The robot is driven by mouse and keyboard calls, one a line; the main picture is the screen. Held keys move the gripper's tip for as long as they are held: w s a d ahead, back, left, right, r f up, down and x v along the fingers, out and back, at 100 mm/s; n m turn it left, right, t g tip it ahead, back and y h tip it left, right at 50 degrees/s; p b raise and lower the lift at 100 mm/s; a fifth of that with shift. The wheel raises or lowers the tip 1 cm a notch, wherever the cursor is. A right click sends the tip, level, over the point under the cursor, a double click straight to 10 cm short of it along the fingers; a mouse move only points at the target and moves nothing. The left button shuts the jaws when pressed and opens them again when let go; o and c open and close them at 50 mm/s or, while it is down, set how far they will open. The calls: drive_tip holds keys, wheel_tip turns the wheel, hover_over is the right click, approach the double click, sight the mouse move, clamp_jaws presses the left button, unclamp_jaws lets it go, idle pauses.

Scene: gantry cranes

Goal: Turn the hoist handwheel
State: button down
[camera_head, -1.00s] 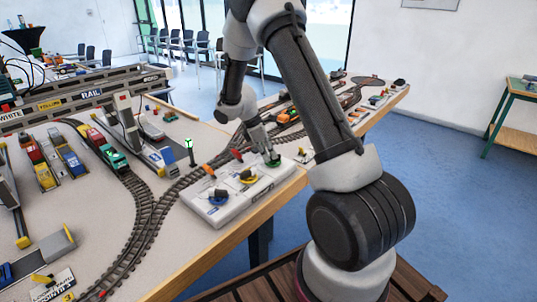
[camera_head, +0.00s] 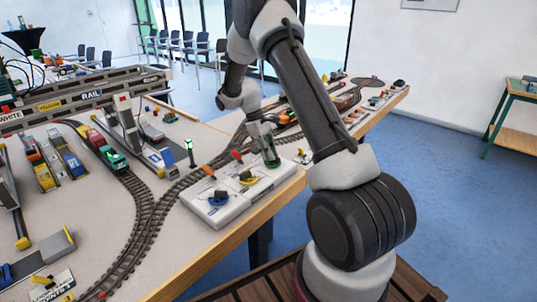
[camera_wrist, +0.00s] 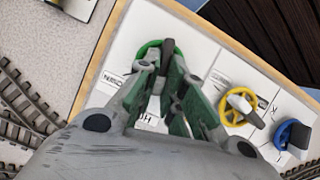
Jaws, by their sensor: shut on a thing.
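A green handwheel (camera_head: 274,164) stands at the far right end of a white control box (camera_head: 231,211) on the table's edge. It also shows in the wrist view (camera_wrist: 147,48), partly hidden behind my fingers. My gripper (camera_head: 270,157) is down at this wheel and shut on it; in the wrist view its fingertips (camera_wrist: 165,62) close over the wheel's middle. A yellow handwheel (camera_wrist: 240,104) and a blue handwheel (camera_wrist: 289,134) stand beside it on the same box. Printed labels on the box are partly covered, so I cannot read which one says hoist.
Red and orange levers (camera_head: 209,170) stand behind the wheels. A small green signal light (camera_head: 190,152) and curving model track (camera_head: 150,215) lie left of the box. The table's wooden edge (camera_head: 262,215) runs close in front; the floor beyond is clear.

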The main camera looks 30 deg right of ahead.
drive_tip(key=shift+w+d+m+y, duration=0.1)
drive_tip(key=shift+m+y, duration=0.2)
drive_tip(key=shift+m, duration=0.5)
drive_tip(key=c, duration=1.5)
unclamp_jaws()
drive_tip(key=v, duration=1.2)
drive_tip(key=shift+w, duration=0.1)
drive_tip(key=shift+d, duration=0.1)
